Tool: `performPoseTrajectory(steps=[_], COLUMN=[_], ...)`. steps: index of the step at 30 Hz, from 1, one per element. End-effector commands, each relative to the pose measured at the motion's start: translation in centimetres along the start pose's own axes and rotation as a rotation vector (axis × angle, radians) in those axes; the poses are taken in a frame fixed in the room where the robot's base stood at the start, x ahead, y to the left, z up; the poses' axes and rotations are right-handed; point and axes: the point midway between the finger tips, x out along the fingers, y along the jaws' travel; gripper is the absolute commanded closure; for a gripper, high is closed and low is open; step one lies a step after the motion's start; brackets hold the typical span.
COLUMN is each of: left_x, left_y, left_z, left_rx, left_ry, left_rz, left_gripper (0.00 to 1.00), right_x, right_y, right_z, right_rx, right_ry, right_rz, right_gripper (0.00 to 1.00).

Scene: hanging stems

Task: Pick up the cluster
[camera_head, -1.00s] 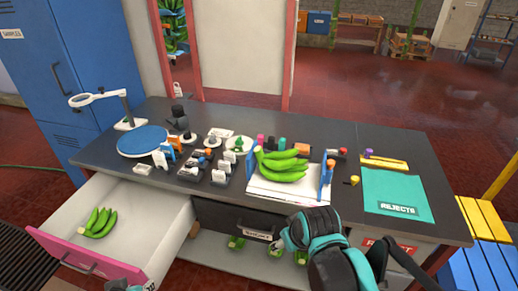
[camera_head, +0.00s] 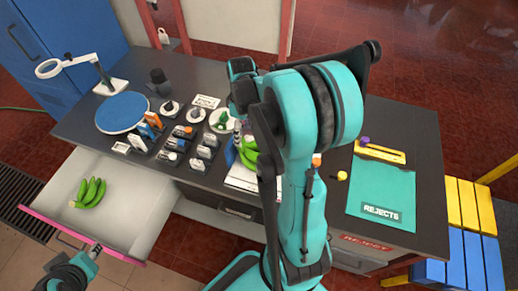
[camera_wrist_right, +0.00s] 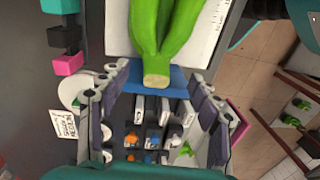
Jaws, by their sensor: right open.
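A green banana cluster (camera_head: 249,155) lies on a white board with blue uprights on the dark counter, mostly hidden behind my right arm in the head view. In the right wrist view the cluster (camera_wrist_right: 165,30) is large, with its cut stem end toward me. My right gripper (camera_wrist_right: 162,82) is open, its fingers on either side of the stem end; contact cannot be told. A second green cluster (camera_head: 90,192) lies in the open drawer (camera_head: 140,200). My left gripper (camera_head: 92,254) is by the drawer's pink front, its jaws too small to read.
Several small items and a blue round mat (camera_head: 122,112) stand left of the board. A teal rejects mat (camera_head: 382,192) and a yellow tray (camera_head: 380,151) lie at right.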

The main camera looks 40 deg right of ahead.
Motion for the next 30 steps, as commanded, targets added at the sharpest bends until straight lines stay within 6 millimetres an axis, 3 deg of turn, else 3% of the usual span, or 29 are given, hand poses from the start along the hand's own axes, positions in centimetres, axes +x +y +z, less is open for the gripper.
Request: performPoseTrajectory(steps=[11,20,23,27,28,30], left_x=[1.5,1.5,1.5,1.5,1.5,1.5], left_y=[0.0,0.0,0.0,0.0,0.0,0.0], left_z=[1.1,1.1,1.1,1.1,1.1,1.1], left_rx=[0.0,0.0,0.0,0.0,0.0,0.0], left_ry=[0.0,0.0,0.0,0.0,0.0,0.0], left_rz=[0.0,0.0,0.0,0.0,0.0,0.0], left_gripper=[0.68,0.68,0.68,0.68,0.68,0.68], right_x=[5.3,5.8,5.8,5.8,5.8,5.8], right_y=[0.6,0.5,0.5,0.5,0.5,0.5], right_z=[-0.9,-0.9,-0.9,-0.9,-0.9,-0.8], right_rx=[0.001,0.001,0.001,0.001,0.001,0.001], right_ry=[0.001,0.001,0.001,0.001,0.001,0.0], right_rz=[0.002,0.002,0.002,0.002,0.002,0.002], right_gripper=[0.37,0.37,0.58,0.95,1.0,1.0])
